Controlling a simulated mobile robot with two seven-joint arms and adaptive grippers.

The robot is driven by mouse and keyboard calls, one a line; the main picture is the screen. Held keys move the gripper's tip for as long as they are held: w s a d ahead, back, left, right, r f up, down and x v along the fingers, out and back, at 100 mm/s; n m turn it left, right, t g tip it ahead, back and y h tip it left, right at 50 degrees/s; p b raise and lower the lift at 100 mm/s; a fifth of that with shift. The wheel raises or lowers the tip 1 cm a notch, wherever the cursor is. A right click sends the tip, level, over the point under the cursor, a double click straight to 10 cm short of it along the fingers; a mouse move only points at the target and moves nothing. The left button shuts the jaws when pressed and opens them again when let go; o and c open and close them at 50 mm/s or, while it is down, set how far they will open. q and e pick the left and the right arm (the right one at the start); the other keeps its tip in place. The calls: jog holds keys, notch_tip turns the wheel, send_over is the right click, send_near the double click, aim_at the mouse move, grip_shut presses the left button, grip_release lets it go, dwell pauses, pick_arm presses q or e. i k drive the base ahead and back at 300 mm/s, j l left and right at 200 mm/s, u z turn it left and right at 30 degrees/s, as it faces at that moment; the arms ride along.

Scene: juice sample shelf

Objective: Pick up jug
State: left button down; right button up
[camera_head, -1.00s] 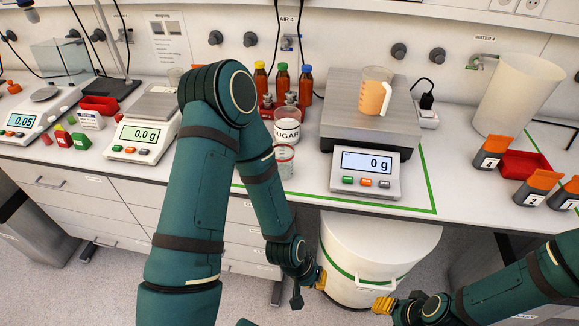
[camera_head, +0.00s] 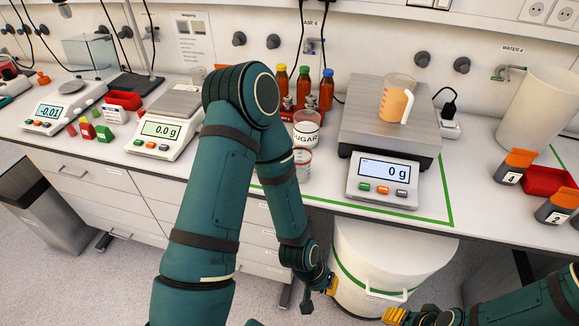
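The jug (camera_head: 396,98) is clear with a handle on its right side and holds orange juice. It stands upright on the steel plate of the large scale (camera_head: 384,176), which reads 0 g. My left gripper (camera_head: 319,293) hangs below the bench's front edge, in front of the white drum, well below and left of the jug. Its fingers look apart with nothing between them. My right gripper (camera_head: 396,315) is at the bottom edge of the picture, with only a yellow fingertip part clear. Neither gripper touches the jug.
A sugar jar (camera_head: 307,127) and a small beaker (camera_head: 302,160) stand left of the large scale, partly behind my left arm. Several brown bottles (camera_head: 304,85) stand behind. A red tray (camera_head: 548,181) and a large white container (camera_head: 541,103) are at right. A white drum (camera_head: 388,262) stands below.

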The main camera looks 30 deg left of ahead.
aim_at(397, 100)
jog(key=i+l+u, duration=0.25)
jog(key=i+l, duration=0.25)
jog(key=l, duration=0.25)
jog(key=u, duration=1.3)
